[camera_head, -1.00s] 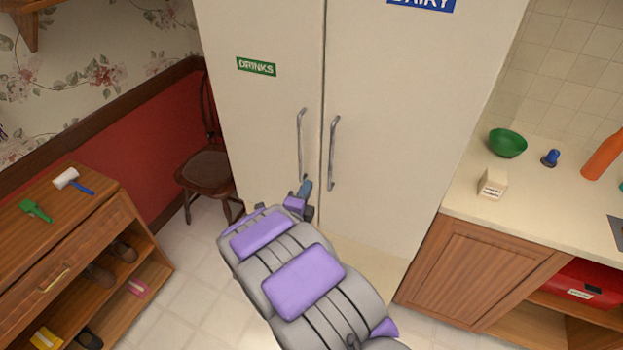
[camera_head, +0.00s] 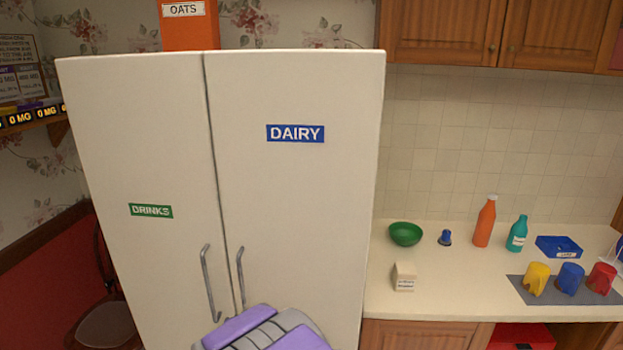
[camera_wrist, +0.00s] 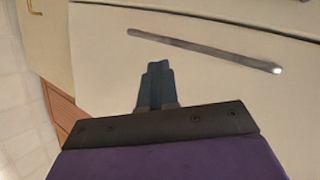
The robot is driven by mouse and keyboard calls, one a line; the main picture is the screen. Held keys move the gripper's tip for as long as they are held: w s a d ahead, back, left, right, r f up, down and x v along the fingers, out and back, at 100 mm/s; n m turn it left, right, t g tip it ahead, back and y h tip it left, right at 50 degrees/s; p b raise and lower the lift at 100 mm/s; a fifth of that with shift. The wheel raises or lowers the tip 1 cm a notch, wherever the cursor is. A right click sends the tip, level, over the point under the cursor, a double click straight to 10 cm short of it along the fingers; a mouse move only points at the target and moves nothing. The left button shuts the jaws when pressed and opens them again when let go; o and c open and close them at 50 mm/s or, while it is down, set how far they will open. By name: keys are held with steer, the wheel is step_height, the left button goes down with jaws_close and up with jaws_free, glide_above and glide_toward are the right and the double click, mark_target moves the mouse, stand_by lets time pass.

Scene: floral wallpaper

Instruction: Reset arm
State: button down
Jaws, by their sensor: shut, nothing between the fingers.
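My gripper (camera_wrist: 156,85) shows in the wrist view with its dark fingers shut together and nothing between them. It is in front of a pale fridge door, with a grey metal handle (camera_wrist: 205,50) beyond the fingertips and apart from them in the picture. In the head view, my grey and purple arm shows at the bottom, before the cream fridge (camera_head: 290,200). The gripper itself is hidden there. The fridge has two closed doors, a DRINKS label (camera_head: 151,211) on the left and a DAIRY label (camera_head: 295,133) on the right.
The counter (camera_head: 450,290) at right holds a green bowl (camera_head: 405,234), a small cream box (camera_head: 404,277), an orange bottle (camera_head: 485,222), a teal bottle (camera_head: 517,234) and coloured cups on a grey mat. A dark chair (camera_head: 106,325) stands left of the fridge.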

steer(key=s+d+r+n+g, duration=0.3)
steer(key=s+d+n+g, duration=0.1)
steer(key=s+d, duration=0.6)
steer(key=s+d+r+n+g+h, duration=0.1)
steer(key=s+d+r+n+g, duration=0.2)
steer(key=s+d, duration=0.8)
steer(key=s+d+r+n+g+h, duration=0.1)
steer(key=s+d+r+n+g, duration=0.2)
steer(key=s, duration=1.6)
steer(key=d+n+g, duration=0.3)
steer(key=d, duration=0.4)
steer(key=shift+s+d+g, duration=0.15)
steer(key=shift+g, duration=0.25)
